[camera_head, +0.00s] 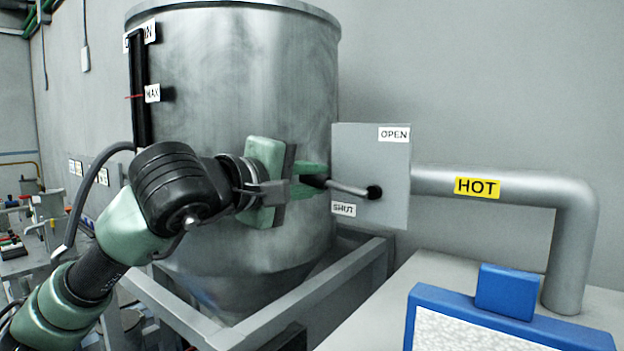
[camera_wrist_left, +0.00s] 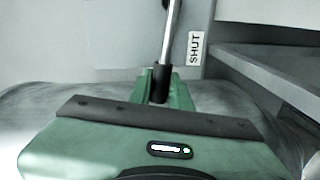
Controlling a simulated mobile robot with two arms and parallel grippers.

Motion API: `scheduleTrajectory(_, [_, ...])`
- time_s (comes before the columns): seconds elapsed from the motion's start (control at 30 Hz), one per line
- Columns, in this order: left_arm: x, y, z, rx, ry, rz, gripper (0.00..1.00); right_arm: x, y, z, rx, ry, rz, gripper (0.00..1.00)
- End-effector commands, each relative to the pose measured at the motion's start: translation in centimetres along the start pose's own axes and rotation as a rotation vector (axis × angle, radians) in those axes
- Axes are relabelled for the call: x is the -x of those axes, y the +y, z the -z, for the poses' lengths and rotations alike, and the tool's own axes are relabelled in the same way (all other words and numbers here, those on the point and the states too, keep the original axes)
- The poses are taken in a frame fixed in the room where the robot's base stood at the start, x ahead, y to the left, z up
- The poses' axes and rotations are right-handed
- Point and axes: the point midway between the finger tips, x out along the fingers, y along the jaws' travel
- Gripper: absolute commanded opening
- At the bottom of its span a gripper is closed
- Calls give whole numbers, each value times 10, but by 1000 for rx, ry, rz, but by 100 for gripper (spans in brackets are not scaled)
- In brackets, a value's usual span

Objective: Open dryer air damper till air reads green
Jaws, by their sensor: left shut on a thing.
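The damper lever (camera_head: 347,188) is a grey rod with a black hub (camera_head: 374,192) on a grey panel (camera_head: 371,150). The panel carries an OPEN label (camera_head: 394,134) at its top right and a SHUT label (camera_head: 343,209) at its lower left. The lever points left, a little above the SHUT label. My left gripper (camera_head: 311,180) is shut on the lever's black grip end. In the left wrist view the black grip (camera_wrist_left: 160,84) sits between the green fingers. No air reading shows. My right gripper is not in view.
A large steel hopper (camera_head: 240,90) stands behind my left arm, on a grey frame (camera_head: 262,312). A pipe labelled HOT (camera_head: 478,186) runs right from the panel and bends down. A blue-framed box of white granules (camera_head: 500,330) is at the lower right.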

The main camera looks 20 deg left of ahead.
Motion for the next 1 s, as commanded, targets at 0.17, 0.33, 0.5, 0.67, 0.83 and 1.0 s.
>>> scheduleTrajectory(0.17, [0,0,0,-1,0,0,0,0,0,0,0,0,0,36])
scheduleTrajectory(0.33, [1,4,0,-29,3,-2,0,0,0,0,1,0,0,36])
scheduleTrajectory(0.5, [3,21,-2,-203,24,-4,0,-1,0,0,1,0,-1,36])
scheduleTrajectory(0.67, [3,31,-5,-331,37,-2,0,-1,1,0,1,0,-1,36])
scheduleTrajectory(0.83, [3,31,-6,-352,39,0,0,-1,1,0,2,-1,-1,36])
scheduleTrajectory(1.0, [3,31,-6,-350,38,0,25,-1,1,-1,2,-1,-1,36])
